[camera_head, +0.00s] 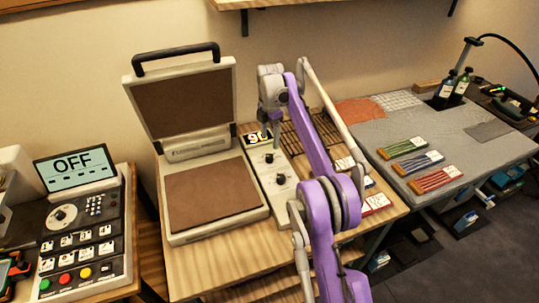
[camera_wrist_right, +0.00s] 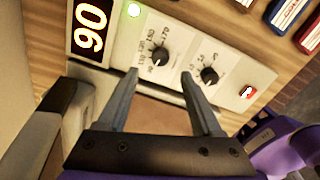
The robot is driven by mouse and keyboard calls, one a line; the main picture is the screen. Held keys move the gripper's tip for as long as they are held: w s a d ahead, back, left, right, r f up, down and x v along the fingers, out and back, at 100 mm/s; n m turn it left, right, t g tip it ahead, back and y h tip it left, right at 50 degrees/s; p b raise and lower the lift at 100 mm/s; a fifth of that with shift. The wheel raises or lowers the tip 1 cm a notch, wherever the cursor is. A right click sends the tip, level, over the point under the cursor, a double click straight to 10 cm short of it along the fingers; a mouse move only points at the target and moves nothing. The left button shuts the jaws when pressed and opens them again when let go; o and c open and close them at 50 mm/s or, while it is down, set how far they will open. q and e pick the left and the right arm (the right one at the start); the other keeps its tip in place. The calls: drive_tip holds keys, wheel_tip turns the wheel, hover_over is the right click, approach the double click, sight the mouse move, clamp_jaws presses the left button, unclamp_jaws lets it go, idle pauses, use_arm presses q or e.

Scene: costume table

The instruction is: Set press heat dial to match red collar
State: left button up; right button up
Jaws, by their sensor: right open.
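The heat press (camera_head: 215,200) stands open on a wooden table, its lid tilted up. Its control panel (camera_head: 283,200) is on its right side, with a display (camera_head: 257,137) reading 90. The right wrist view shows the display (camera_wrist_right: 90,27), a lit green lamp (camera_wrist_right: 134,10), one black dial (camera_wrist_right: 158,55) and a second black dial (camera_wrist_right: 209,74). My right gripper (camera_wrist_right: 160,74) is open and empty, its fingertips near the first dial; contact cannot be told. In the head view, my right arm partly hides the panel. I cannot pick out a red collar. My left gripper is not in view.
A red switch (camera_wrist_right: 247,91) sits at the panel's end. Green, blue and red bundles (camera_head: 436,180) lie on the grey table (camera_head: 370,130) at right. Labelled cards (camera_head: 375,202) lie beside the panel.

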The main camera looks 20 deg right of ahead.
sight(270, 156)
wheel_tip(270, 156, down, 8)
drive_tip(key=shift+r+b, duration=0.1)
drive_tip(key=shift+b, duration=0.3)
drive_tip(key=shift+c, duration=0.4)
clamp_jaws()
